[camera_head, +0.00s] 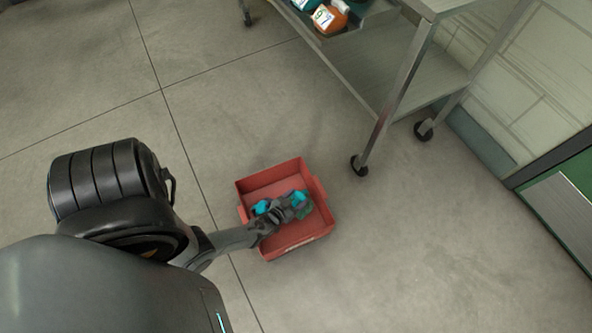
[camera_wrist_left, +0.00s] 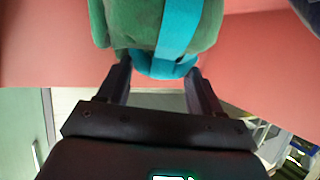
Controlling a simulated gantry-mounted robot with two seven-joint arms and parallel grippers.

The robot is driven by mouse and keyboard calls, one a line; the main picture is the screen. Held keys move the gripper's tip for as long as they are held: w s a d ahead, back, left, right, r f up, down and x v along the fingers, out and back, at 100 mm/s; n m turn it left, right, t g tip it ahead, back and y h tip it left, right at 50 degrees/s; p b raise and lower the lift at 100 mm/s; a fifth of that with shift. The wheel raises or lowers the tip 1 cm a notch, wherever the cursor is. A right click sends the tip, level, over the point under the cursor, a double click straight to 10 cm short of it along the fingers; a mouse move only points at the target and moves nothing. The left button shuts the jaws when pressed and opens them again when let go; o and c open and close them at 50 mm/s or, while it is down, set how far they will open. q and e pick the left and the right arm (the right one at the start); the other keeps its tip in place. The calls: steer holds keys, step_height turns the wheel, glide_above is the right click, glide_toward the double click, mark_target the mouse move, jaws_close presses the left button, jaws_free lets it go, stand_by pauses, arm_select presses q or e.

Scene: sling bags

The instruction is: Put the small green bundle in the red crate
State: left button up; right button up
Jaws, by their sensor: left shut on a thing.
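The red crate (camera_head: 318,192) stands on the floor in the head view, open at the top. My left gripper (camera_head: 284,211) reaches into or just over it. The small green bundle (camera_head: 305,210) with a bright blue strap is at its fingertips. In the left wrist view the green bundle (camera_wrist_left: 206,22) is close up, with my left gripper (camera_wrist_left: 163,75) shut on its blue end. Red crate surface (camera_wrist_left: 55,45) fills the area behind it. The gripper partly hides the bundle in the head view, and I cannot tell whether it touches the crate floor. My right gripper is not in view.
A metal trolley (camera_head: 392,100) on castors stands behind and right of the crate. An orange package (camera_head: 329,18) and blue ones are on it. A green-edged unit (camera_head: 568,215) is at the right edge. The grey floor around the crate is clear.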

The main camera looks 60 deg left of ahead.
arm_select(q)
steer(key=shift+w+f, duration=0.1)
steer(key=shift+f, duration=0.2)
steer(key=o, duration=1.6)
steer(key=shift+r, duration=0.1)
